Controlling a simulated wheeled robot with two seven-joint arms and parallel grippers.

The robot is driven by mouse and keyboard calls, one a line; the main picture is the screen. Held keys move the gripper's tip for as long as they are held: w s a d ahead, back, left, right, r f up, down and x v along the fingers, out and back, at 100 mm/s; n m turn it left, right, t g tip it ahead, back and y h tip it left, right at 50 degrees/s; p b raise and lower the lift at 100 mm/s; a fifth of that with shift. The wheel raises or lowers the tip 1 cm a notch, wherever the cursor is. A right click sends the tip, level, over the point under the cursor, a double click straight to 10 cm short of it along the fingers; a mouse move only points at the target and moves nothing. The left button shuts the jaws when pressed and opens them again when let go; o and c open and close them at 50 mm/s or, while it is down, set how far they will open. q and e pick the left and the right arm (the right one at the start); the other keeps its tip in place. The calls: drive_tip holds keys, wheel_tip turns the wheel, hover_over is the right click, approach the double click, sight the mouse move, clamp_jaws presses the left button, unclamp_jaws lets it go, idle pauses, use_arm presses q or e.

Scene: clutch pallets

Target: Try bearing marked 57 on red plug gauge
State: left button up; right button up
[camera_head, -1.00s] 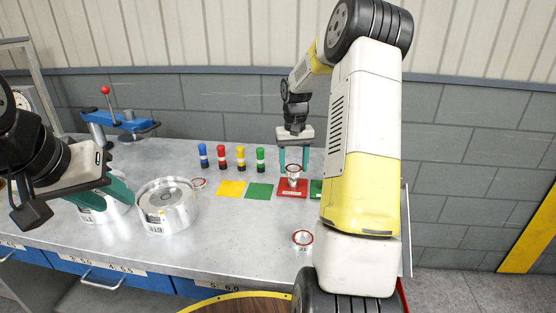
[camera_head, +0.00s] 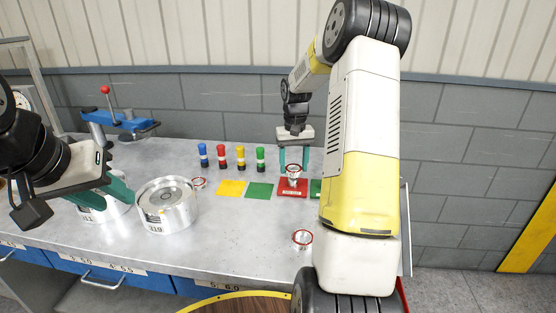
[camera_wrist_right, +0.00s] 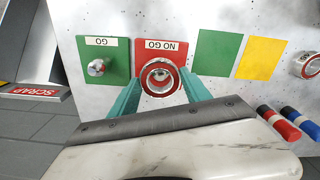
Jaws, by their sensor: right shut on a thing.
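My right gripper (camera_head: 293,170) is shut on a bearing (camera_wrist_right: 160,77) with a red-rimmed ring and holds it over the red NO GO pad (camera_wrist_right: 145,52). In the head view the same bearing (camera_head: 293,169) is between the teal fingers above the red pad (camera_head: 293,191). The red plug gauge is mostly hidden; a metallic part shows beneath and through the ring, and I cannot tell whether the bearing is around it or above it. No 57 mark is readable. My left gripper (camera_head: 112,197) is at the left, beside a large metal cylinder; its jaw opening is unclear.
The green GO pad (camera_wrist_right: 113,67) carries a metal plug. Other red-rimmed bearings lie at the front (camera_head: 302,239) and the back (camera_head: 199,182). Several coloured markers, a yellow pad (camera_head: 231,188), a green pad (camera_head: 259,191) and a metal cylinder (camera_head: 166,213) stand on the table.

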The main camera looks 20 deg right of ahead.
drive_tip(key=shift+f, duration=0.35)
idle(0.5)
drive_tip(key=o, duration=2.1)
wheel_tip(320, 180, up, 9)
idle(0.3)
